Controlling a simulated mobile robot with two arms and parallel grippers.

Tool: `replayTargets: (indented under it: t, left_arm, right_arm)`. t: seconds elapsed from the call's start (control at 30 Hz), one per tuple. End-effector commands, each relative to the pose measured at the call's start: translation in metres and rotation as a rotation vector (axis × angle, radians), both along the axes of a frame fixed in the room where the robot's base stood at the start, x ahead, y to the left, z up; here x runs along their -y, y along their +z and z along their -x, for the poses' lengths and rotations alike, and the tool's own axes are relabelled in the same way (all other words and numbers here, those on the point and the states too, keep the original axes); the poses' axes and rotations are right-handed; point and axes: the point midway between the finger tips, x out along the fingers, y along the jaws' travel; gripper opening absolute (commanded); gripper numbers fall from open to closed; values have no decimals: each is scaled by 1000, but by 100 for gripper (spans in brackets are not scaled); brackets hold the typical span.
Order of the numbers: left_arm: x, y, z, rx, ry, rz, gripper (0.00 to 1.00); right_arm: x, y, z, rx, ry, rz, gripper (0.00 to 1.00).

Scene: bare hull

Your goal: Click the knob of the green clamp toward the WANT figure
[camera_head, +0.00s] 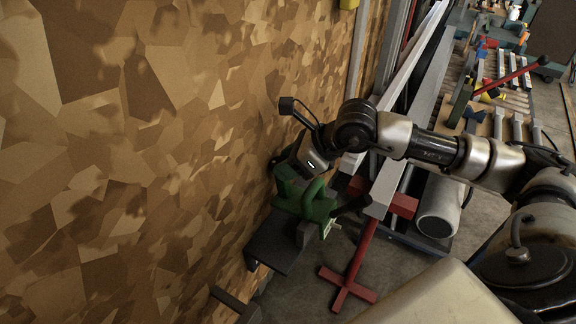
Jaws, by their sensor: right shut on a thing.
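The green clamp (318,205) sits low beside the patterned wall, on a dark ledge (272,246). My right gripper (290,170) reaches in from the right and is shut at the top of the clamp. The gripper's body and wrist hide its fingertips and the clamp's knob. No WANT figure can be read from here. My left gripper is not in view.
The brown patterned wall (130,130) fills the left side, close to my right gripper. A red stand (361,250) and long grey beams (421,80) are close on the right. A cluttered bench stands at the upper right. Some grey floor is clear below.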

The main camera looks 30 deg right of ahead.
Motion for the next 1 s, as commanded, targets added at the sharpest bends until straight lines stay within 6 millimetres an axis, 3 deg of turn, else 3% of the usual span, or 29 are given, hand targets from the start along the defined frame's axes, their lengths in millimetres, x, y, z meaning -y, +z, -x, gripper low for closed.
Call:
replayTargets:
  t: [0.2, 0.23, 0.4, 1.0]
  left_arm:
    - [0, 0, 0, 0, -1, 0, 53]
    - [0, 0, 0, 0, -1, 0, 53]
    - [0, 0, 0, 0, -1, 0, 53]
    - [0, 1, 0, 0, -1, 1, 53]
  right_arm:
    - [0, 1, 0, 1, -1, 0, 17]
    - [0, 0, 0, 1, -1, 0, 44]
    - [0, 0, 0, 1, -1, -1, 67]
    - [0, 0, 0, 0, -5, 1, 67]
